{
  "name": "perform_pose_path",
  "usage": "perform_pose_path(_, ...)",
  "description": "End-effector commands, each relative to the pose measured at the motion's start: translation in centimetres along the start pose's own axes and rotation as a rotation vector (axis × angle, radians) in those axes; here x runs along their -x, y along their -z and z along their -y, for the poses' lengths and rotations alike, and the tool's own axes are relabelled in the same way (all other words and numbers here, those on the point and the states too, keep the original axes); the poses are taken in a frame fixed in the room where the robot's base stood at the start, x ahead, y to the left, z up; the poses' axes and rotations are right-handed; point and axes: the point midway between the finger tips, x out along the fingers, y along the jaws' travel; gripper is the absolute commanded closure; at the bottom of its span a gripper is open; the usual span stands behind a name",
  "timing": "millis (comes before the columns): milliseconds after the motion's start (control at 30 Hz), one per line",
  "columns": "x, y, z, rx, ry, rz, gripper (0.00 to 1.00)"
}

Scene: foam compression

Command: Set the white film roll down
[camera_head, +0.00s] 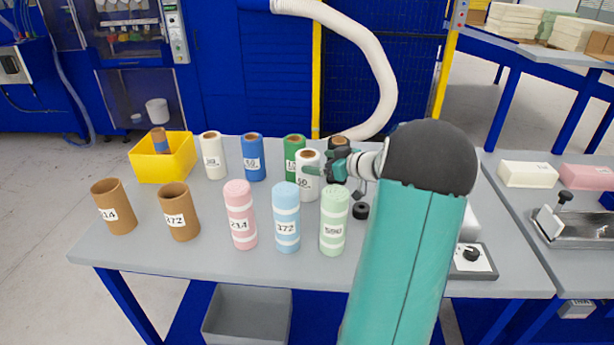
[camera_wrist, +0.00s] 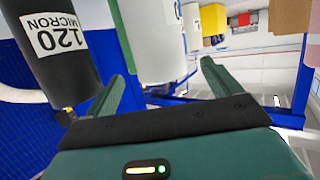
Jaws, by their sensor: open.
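A second white roll (camera_head: 213,156) stands farther left.
A black roll labelled 120 MICRON (camera_wrist: 60,50) is close to my gripper. Green (camera_head: 294,146) and blue (camera_head: 253,158) rolls stand nearby. Pink (camera_head: 240,215), light blue (camera_head: 286,217) and light green (camera_head: 333,220) foam rolls stand in front. A yellow bin (camera_head: 165,165) is left.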

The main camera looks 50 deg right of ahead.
Motion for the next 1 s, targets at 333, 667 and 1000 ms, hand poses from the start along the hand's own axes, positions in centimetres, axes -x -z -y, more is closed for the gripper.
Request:
perform_pose_path(333,-4.6,0.5,0.1,-0.001,0.004,0.0,0.1)
perform_pose_path(667,-5.6,0.5,0.1,0.0,0.001,0.0,0.14)
perform_pose_path(1000,-5.5,0.5,0.1,0.0,0.001,0.0,0.81)
